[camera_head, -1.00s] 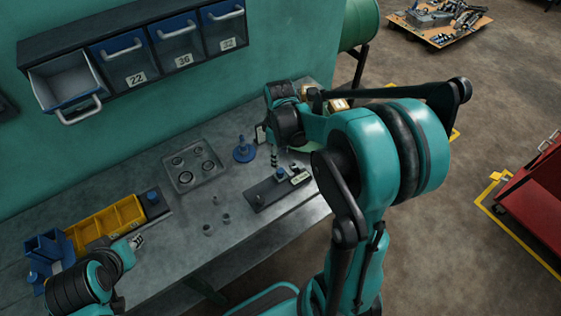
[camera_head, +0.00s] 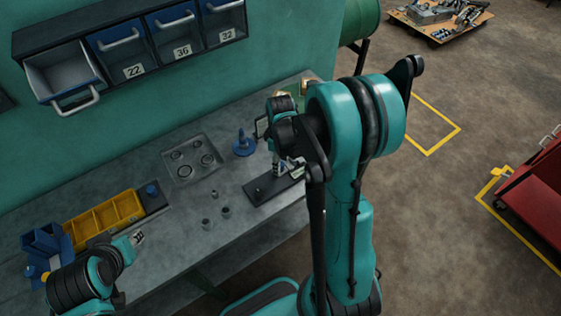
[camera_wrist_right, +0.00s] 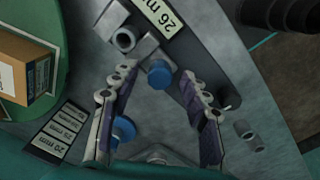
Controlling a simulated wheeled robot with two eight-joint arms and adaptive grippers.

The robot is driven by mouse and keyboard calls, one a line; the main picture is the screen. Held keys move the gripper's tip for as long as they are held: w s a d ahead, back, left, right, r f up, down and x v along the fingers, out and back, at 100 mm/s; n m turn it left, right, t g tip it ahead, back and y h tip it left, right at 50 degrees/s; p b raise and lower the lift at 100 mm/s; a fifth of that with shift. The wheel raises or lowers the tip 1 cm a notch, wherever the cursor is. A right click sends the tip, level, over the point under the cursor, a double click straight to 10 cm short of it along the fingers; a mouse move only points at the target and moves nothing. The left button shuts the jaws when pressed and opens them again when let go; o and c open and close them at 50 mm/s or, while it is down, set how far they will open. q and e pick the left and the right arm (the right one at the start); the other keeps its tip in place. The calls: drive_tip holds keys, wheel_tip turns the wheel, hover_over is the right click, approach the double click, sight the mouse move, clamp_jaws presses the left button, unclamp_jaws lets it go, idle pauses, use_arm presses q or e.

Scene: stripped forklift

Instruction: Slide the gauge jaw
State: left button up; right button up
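The gauge (camera_head: 262,191) is a dark flat bar on the bench, with metal parts at its right end. My right gripper (camera_head: 281,168) is low over that end and hides part of it. In the right wrist view the open fingers of this gripper (camera_wrist_right: 158,75) are spread on either side of a blue knob (camera_wrist_right: 160,75), with gaps showing. A grey metal block with a round hole (camera_wrist_right: 126,39), perhaps the jaw, lies just beyond, beside a "26 mm" label (camera_wrist_right: 162,12). My left gripper (camera_head: 136,238) is over the bench at left; its opening is too small to judge.
A tray with rings (camera_head: 170,176), a blue stand (camera_head: 243,146) and small grey cylinders (camera_head: 207,223) stand around the gauge. A yellow bin (camera_head: 104,217) and blue holder (camera_head: 45,243) are at left. A cardboard box (camera_wrist_right: 27,76) lies at the wrist view's left.

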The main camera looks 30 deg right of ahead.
clamp_jaws()
drive_tip(key=a, duration=0.4)
drive_tip(key=shift+s+b, duration=0.2)
drive_tip(key=shift+b, duration=0.1)
drive_tip(key=shift+d, duration=0.1)
drive_tip(key=shift+o, duration=0.3)
unclamp_jaws()
drive_tip(key=shift+a, duration=0.2)
drive_tip(key=shift+d+r, duration=0.1)
drive_tip(key=shift+r, duration=0.3)
wheel_tip(320, 180, up, 11)
drive_tip(key=shift+r, duration=0.15)
